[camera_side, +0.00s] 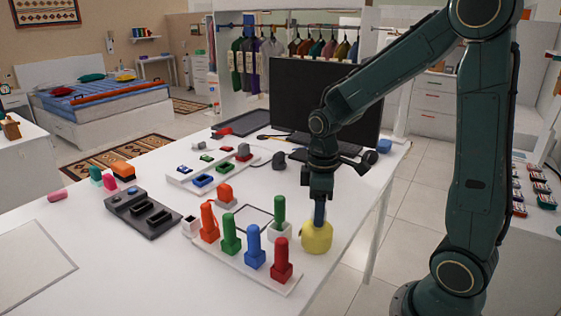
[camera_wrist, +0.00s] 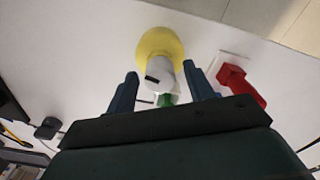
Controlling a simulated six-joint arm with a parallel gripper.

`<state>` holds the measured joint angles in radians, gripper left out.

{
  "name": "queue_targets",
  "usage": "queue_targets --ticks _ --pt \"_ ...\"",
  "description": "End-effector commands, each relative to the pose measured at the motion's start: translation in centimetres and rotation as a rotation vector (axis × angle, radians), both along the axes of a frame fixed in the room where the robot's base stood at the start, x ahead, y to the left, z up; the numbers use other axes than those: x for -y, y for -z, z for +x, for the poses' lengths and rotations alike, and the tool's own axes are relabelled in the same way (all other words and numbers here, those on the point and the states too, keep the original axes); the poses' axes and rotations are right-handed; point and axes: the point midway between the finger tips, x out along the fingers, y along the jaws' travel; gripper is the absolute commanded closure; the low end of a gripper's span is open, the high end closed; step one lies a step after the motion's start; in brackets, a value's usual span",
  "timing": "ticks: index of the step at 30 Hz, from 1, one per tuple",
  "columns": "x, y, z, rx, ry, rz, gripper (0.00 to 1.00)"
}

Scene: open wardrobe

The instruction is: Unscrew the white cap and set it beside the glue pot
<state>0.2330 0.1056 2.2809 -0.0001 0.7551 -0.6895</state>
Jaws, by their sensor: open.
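The yellow glue pot (camera_side: 316,238) stands upright on the white table, close to the table's right edge. In the wrist view the pot (camera_wrist: 161,44) carries a pale white cap (camera_wrist: 160,69) with a dark mark on it. My gripper (camera_side: 319,214) points down directly over the pot. In the wrist view my gripper (camera_wrist: 160,73) is open, with one dark finger on each side of the cap. In the side view a finger hides the cap.
A white board (camera_side: 228,257) with orange, green, blue and red pegs (camera_side: 282,262) stands just left of the pot. A green peg (camera_side: 279,212) in a white block is close behind it. A monitor (camera_side: 322,98) stands farther back.

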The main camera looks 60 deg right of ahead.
Motion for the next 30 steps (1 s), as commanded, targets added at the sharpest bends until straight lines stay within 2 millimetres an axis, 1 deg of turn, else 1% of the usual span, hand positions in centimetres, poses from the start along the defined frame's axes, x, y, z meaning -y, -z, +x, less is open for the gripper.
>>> queue_targets --ticks 12,16,20,30 --pt "0.0 0.0 0.0 0.0 0.331 0.0 0.47" --pt "0.0 0.0 0.0 0.0 0.416 0.0 0.47" --pt "0.0 0.0 0.0 0.0 0.456 0.0 0.47" --pt "0.0 0.0 0.0 0.0 0.458 0.0 0.47"
